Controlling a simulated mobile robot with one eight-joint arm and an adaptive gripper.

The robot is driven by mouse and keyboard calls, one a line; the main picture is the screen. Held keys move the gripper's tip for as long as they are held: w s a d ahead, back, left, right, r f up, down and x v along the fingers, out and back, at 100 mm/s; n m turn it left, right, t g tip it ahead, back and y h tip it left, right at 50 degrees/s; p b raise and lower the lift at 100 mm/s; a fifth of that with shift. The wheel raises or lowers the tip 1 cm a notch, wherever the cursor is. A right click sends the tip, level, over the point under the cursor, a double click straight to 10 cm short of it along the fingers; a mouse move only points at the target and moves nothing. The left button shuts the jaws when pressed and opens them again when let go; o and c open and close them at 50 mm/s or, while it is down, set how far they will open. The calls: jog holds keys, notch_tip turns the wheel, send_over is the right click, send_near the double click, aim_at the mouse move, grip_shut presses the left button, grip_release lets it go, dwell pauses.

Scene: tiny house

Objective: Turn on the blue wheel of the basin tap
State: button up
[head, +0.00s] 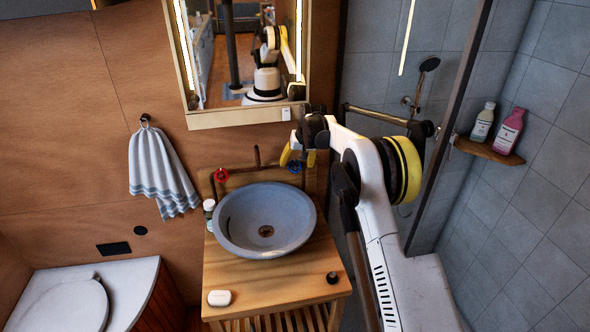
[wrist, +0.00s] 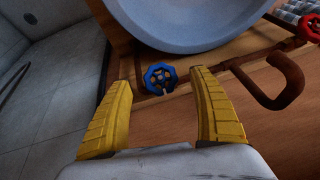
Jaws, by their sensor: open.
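The blue wheel (head: 295,166) of the basin tap sits at the right of the copper pipework behind the basin. In the wrist view the blue wheel (wrist: 160,77) lies ahead of my gripper, between the lines of its two yellow fingers. My gripper (head: 298,156) is open and empty, close to the wheel; I see no contact. In the wrist view my gripper (wrist: 163,105) has its fingers spread wide. The red wheel (head: 221,175) is at the left end of the pipework, and the brown spout (head: 257,157) stands between the wheels.
The grey round basin (head: 228,238) stands on a wooden counter (head: 270,290) with a soap bar (head: 219,298) and a small bottle (head: 209,207). A mirror cabinet (head: 245,117) hangs above the tap. A glass shower edge (head: 450,120) is right of my arm.

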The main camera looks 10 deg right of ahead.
aim_at(295, 167)
jog(key=shift+x, duration=1.75)
jog(key=shift+c, duration=0.2)
jog(key=c, duration=1.2)
jog(key=shift+o, duration=0.2)
jog(key=shift+n, duration=0.3)
jog(key=n+h+b, duration=0.1)
jog(key=n+h, duration=0.1)
jog(key=h, duration=0.1)
jog(key=shift+n+h+b, duration=0.45)
jog(key=shift+n+h, duration=0.45)
jog(key=shift+n, duration=0.1)
jog(key=shift+d+t, duration=0.1)
jog(key=shift+t, duration=0.2)
